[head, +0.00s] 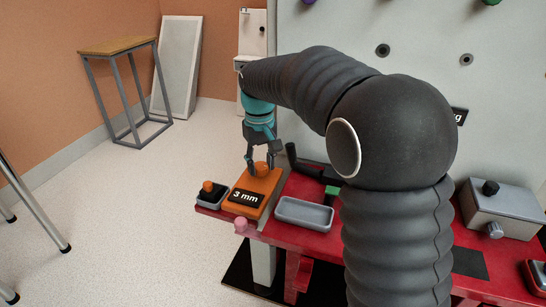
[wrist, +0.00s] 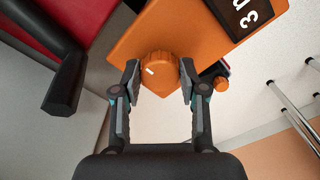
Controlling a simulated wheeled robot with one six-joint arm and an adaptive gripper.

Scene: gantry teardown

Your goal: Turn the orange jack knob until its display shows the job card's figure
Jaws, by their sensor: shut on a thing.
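The orange jack (head: 257,187) sits at the left end of the red bench. Its black display (head: 246,197) reads "3 mm"; in the wrist view the display (wrist: 248,13) is cut off by the frame edge. The orange knob (head: 261,168) is on the jack's far part, and it also shows in the wrist view (wrist: 158,73) with a short white mark pointing up and to the left. My gripper (head: 259,166) comes down from above, its two fingers on opposite sides of the knob, shut on it. The job card is not seen in either view.
A small dark box with an orange button (head: 208,187) stands left of the jack. A grey tray (head: 304,214) lies to its right on the red bench (head: 325,247). A black handle (head: 292,155) stands just right of my gripper. A grey box with a knob (head: 503,207) is far right.

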